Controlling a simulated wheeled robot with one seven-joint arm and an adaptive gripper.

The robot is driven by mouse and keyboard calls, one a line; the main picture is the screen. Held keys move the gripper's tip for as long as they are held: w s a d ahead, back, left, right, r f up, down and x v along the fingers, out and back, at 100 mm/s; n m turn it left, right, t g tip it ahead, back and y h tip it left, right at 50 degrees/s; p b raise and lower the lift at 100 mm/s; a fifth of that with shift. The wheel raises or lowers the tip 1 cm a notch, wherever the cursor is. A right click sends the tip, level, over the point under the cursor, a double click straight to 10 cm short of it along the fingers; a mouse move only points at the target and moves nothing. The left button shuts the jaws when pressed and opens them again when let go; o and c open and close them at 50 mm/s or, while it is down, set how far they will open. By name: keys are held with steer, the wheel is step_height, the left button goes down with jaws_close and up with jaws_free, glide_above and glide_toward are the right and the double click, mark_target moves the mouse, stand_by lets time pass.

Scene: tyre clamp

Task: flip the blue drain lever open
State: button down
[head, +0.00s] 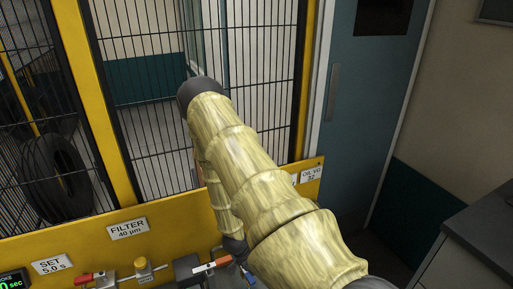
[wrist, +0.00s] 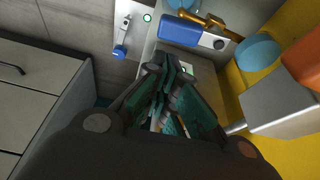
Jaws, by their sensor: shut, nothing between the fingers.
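A blue bar with a grey end (wrist: 180,30), beside a brass-coloured rod, shows at the top of the wrist view. It looks like the drain lever, but I cannot tell how far it is turned. My gripper (wrist: 166,72) is shut and empty, its fingertips just below the blue bar in the picture; I cannot tell whether they touch. In the head view my arm hides most of the gripper, and a small patch of blue (head: 248,279) shows at the bottom edge.
An orange part (wrist: 302,58) and a grey block (wrist: 283,103) stand close on the right. A small blue knob (wrist: 120,51) hangs from a pale plate at upper left. The yellow panel (head: 185,222) carries a red-handled lever (head: 88,277) and an orange-tipped lever (head: 212,265).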

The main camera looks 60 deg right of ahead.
steer(key=shift+p+v, duration=1.5)
steer(key=shift+v, duration=0.85)
